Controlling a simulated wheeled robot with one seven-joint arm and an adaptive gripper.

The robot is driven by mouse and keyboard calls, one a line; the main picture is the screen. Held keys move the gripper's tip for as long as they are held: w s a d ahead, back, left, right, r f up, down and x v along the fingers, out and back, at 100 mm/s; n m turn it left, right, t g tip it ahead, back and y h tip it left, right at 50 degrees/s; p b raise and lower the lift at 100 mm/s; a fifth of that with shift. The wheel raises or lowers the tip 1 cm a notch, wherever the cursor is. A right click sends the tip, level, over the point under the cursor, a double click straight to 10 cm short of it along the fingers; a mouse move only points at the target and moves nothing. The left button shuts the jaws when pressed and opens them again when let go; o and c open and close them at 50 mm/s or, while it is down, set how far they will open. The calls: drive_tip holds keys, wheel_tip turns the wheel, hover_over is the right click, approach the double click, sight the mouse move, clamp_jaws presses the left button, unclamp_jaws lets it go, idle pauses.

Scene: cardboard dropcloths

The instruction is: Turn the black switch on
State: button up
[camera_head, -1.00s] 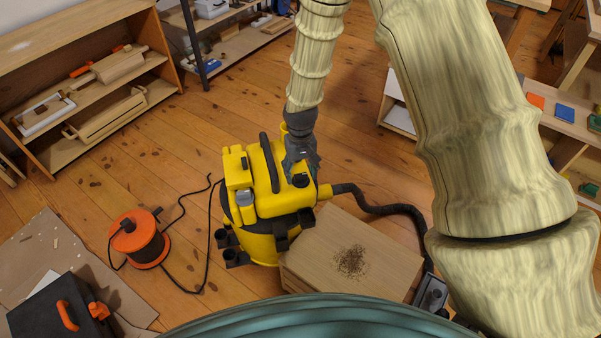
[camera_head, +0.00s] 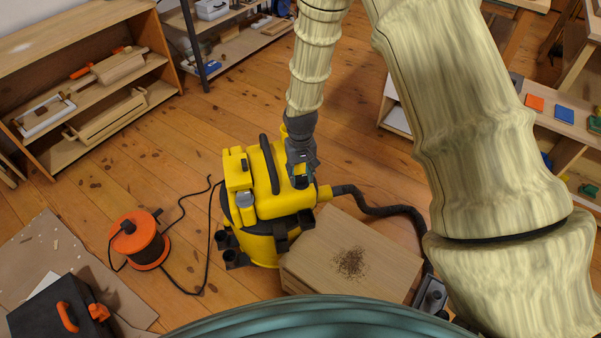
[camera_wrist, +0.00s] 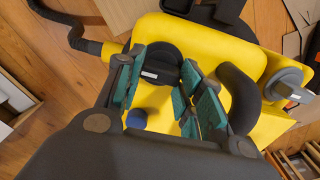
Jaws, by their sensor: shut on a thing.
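The black switch is a round dark knob with a small white label (camera_wrist: 160,62) on top of the yellow vacuum cleaner (camera_head: 285,204). In the wrist view it sits between the green-padded fingers of my gripper (camera_wrist: 164,68), which are closed against its sides. In the head view my gripper (camera_head: 300,168) points down onto the right part of the vacuum's top and hides most of the knob.
A black carry handle (camera_head: 270,163) arches over the vacuum beside my gripper. An orange cable reel (camera_head: 138,240) stands at left. Shelves line the back.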

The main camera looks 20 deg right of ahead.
sight(301, 175)
drive_tip(key=shift+r, duration=0.1)
drive_tip(key=shift+r+m+p, duration=0.1)
drive_tip(key=shift+m+p, duration=0.7)
drive_tip(key=shift+p, duration=0.15)
drive_tip(key=m+p, duration=0.6)
drive_tip(key=m, duration=0.1)
drive_tip(key=shift+m, duration=0.3)
drive_tip(key=shift+m+p, duration=0.6)
drive_tip(key=shift+m, duration=0.5)
drive_tip(key=shift+f, duration=0.2)
drive_tip(key=o, duration=1)
drive_tip(key=shift+d, duration=0.1)
drive_tip(key=shift+r, duration=0.1)
wheel_tip(301, 175, up, 12)
drive_tip(key=shift+f, duration=0.1)
